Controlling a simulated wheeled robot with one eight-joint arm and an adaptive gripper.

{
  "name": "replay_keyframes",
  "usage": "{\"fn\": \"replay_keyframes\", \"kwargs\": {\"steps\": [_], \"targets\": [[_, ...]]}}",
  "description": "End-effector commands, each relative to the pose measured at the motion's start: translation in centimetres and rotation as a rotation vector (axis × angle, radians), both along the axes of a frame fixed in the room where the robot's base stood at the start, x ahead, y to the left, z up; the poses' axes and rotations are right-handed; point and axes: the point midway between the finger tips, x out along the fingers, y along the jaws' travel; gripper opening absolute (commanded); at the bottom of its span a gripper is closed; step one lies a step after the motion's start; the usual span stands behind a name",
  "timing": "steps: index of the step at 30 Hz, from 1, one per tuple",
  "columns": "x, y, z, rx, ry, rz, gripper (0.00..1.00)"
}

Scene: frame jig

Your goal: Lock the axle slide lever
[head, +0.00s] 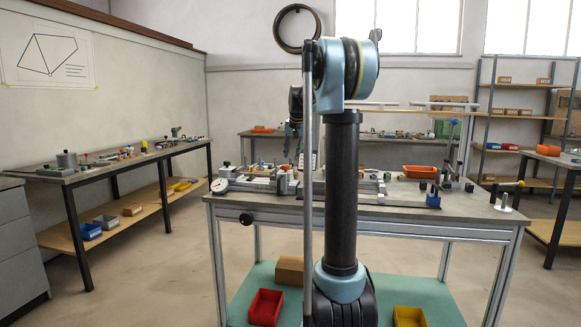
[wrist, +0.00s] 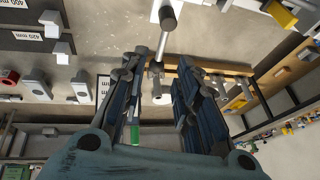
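My gripper (wrist: 158,76) is open in the wrist view, with its two dark blue fingers apart. A grey lever with a cylindrical end (wrist: 167,16) and a thin rod stands ahead of the fingertips. The rod's lower end shows in line with the gap between the fingers. I cannot tell its exact depth or whether it touches a finger. It may be the axle slide lever, but no label confirms this. In the head view my arm covers the middle of the workbench (head: 460,220), and the fingers cannot be made out clearly.
Labelled plates with grey blocks (wrist: 52,20) lie left in the wrist view, with a red part (wrist: 10,77) below. A wooden strip (wrist: 232,70) runs at right.

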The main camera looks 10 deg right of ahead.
Motion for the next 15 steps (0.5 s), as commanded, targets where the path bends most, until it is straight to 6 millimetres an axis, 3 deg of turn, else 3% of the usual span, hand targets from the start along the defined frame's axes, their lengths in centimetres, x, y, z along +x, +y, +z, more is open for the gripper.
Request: {"fn": "replay_keyframes", "kwargs": {"steps": [7,15], "targets": [[1.8,0.2,-3.7,0.000,0.000,0.000,0.29],[2.7,0.3,-5.8,0.000,0.000,0.000,0.29]]}}
